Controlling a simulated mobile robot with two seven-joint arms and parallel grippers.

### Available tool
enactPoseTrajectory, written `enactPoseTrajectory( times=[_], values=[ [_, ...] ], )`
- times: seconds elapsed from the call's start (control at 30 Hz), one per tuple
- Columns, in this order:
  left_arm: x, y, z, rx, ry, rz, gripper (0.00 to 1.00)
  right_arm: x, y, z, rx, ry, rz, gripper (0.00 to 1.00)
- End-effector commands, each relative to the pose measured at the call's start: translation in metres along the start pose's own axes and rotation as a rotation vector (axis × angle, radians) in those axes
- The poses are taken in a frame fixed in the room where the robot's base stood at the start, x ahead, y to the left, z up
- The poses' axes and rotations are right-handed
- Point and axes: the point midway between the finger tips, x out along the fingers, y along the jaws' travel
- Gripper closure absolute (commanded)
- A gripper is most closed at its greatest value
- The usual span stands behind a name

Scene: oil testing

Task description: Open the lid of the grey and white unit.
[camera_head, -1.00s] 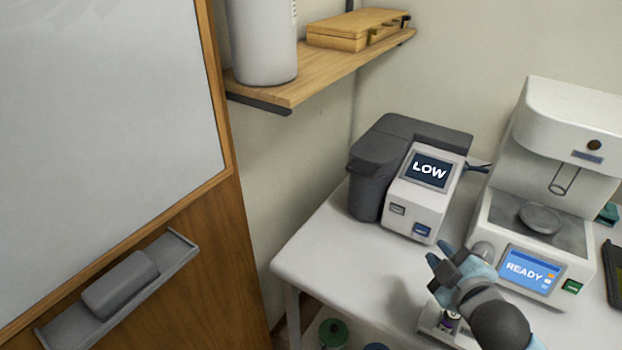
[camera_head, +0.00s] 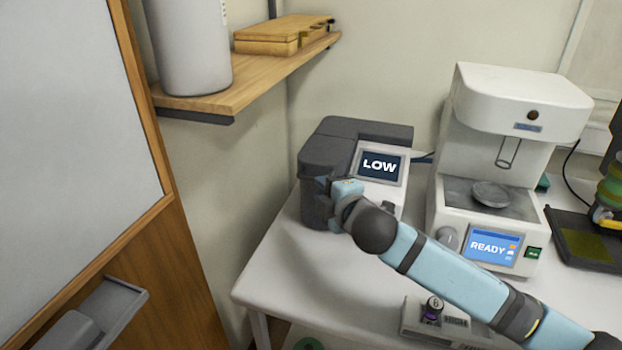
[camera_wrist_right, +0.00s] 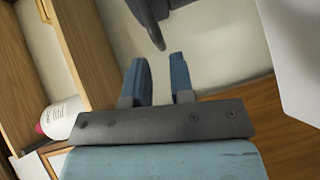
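The grey and white unit (camera_head: 330,140) stands at the back left of the white table in the head view. It has a dark grey body and top and a white front panel with a screen reading LOW. Its lid appears closed. My right gripper (camera_head: 326,184) is at the unit's left front, overlapping the dark grey part and hiding some of it. In the right wrist view its two fingers (camera_wrist_right: 159,64) are apart with nothing between them. A dark grey edge (camera_wrist_right: 148,20) shows just beyond the fingertips, apart from them. My left gripper is not in view.
A white machine with a READY screen (camera_head: 492,246) stands to the right. A small device with a vial (camera_head: 433,308) sits on the front of the table (camera_head: 290,265), below my right arm. A wooden shelf (camera_head: 255,82) hangs at the upper left.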

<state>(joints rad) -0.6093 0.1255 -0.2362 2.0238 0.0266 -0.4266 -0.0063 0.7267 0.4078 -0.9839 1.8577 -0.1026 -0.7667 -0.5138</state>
Motion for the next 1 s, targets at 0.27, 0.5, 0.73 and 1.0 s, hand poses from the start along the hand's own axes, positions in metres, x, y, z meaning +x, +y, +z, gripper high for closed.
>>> enactPoseTrajectory(
  times=[0.27,0.5,0.73,1.0],
  values=[
    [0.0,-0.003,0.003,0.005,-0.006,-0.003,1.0,0.046,0.0,0.0,0.001,0.0,0.0,0.78],
    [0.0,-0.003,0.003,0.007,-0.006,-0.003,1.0,0.057,0.0,0.0,0.001,0.0,0.0,0.78],
    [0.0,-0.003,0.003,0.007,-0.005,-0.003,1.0,0.057,0.0,0.0,0.001,0.0,0.0,0.82],
    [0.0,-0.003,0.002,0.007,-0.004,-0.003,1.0,0.057,0.0,0.0,0.001,0.0,-0.001,1.0]
  ],
)
